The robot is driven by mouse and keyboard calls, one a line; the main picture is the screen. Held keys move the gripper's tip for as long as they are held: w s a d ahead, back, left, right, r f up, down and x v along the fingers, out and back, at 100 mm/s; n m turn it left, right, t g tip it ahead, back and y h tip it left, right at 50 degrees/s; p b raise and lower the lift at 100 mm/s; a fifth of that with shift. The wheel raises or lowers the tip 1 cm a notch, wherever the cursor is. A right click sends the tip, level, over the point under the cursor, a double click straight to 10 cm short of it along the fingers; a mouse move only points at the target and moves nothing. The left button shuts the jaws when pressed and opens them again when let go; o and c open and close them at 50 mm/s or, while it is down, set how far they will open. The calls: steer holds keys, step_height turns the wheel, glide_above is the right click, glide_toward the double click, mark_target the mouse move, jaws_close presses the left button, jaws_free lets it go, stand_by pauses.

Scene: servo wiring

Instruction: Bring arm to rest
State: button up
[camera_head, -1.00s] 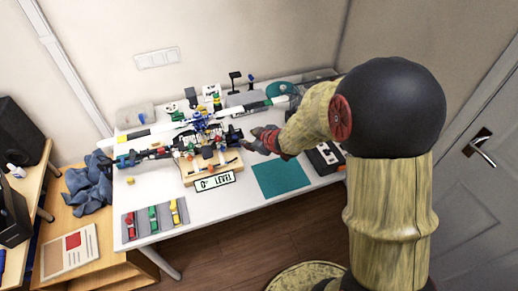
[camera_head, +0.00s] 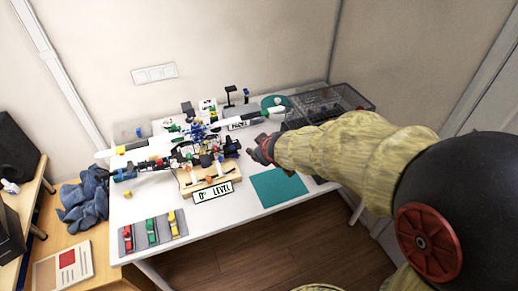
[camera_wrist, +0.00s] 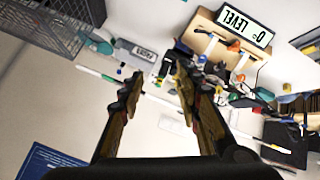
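My gripper (camera_head: 258,150) hangs at the right of the helicopter-like model (camera_head: 200,135), near the teal mat (camera_head: 277,188). In the wrist view my gripper (camera_wrist: 153,82) has its two fingers apart, with nothing between them. The "0° LEVEL" sign (camera_head: 213,192) stands at the front of the wooden stand and also shows in the wrist view (camera_wrist: 236,26). I cannot tell the exact gap between fingers and model.
A dark wire basket (camera_head: 330,104) stands at the table's back right, close behind my forearm. A grey tray (camera_head: 134,244) with red, green and yellow connectors lies front left. A wall is behind.

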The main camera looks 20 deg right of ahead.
stand_by(0.3)
steer(key=s+d+f+m+g+h, duration=0.15)
steer(key=s+m+g, duration=0.3)
steer(key=s, duration=0.85)
steer(key=s+a+r+y, duration=0.2)
steer(key=s+a+r, duration=0.6)
steer(key=s+r, duration=0.3)
steer(key=s, duration=0.3)
steer(key=shift+a+t, duration=0.15)
steer(key=shift+t, duration=0.2)
steer(key=shift+r+y, duration=0.1)
steer(key=shift+y, duration=0.15)
